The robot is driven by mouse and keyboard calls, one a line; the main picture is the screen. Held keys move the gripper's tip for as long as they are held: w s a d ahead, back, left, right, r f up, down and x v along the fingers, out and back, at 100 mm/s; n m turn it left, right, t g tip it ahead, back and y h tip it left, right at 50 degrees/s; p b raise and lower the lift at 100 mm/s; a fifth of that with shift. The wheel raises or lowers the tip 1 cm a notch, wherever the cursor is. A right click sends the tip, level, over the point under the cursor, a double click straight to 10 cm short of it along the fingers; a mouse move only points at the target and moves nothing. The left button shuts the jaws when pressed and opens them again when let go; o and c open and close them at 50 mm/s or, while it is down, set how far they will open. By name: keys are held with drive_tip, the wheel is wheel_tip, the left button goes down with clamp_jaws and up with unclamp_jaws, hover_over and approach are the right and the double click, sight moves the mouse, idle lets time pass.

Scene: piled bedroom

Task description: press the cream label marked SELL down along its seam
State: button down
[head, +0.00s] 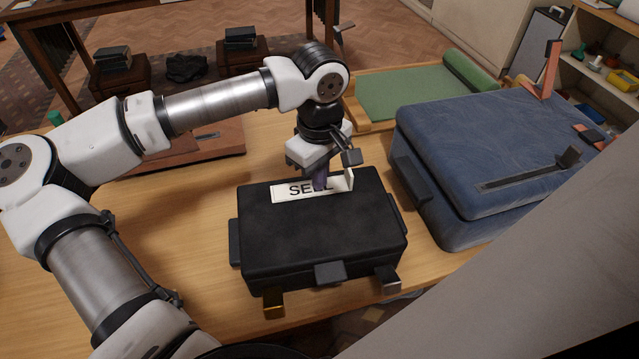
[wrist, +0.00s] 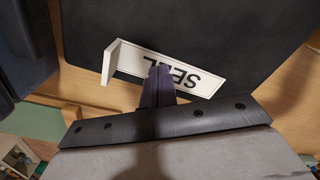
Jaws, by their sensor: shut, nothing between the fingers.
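The cream label (head: 291,190) marked SELL lies on the top of a black case (head: 270,236), near its back edge. Its right end is bent up off the lid. The label also shows upside down in the wrist view (wrist: 209,85), where the raised end stands at the left. My gripper (head: 320,184) points down and is shut, with its fingertips at the label over the last letters. In the wrist view the fingertips (wrist: 159,72) cover part of the word. I cannot tell how hard they touch it.
A blue suitcase (head: 480,150) stands close to the right of the case. A green mat (head: 405,92) in a wooden tray lies behind. A brown flat box (head: 215,142) sits at the back left. Bare wooden table (head: 190,215) lies left of the case.

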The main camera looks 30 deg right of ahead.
drive_tip(key=shift+r, duration=0.25)
wheel_tip(320, 180, up, 8)
drive_tip(key=p, duration=0.3)
drive_tip(key=shift+p, duration=0.3)
drive_tip(key=shift+s+f, duration=0.1)
drive_tip(key=shift+f, duration=0.1)
idle(0.4)
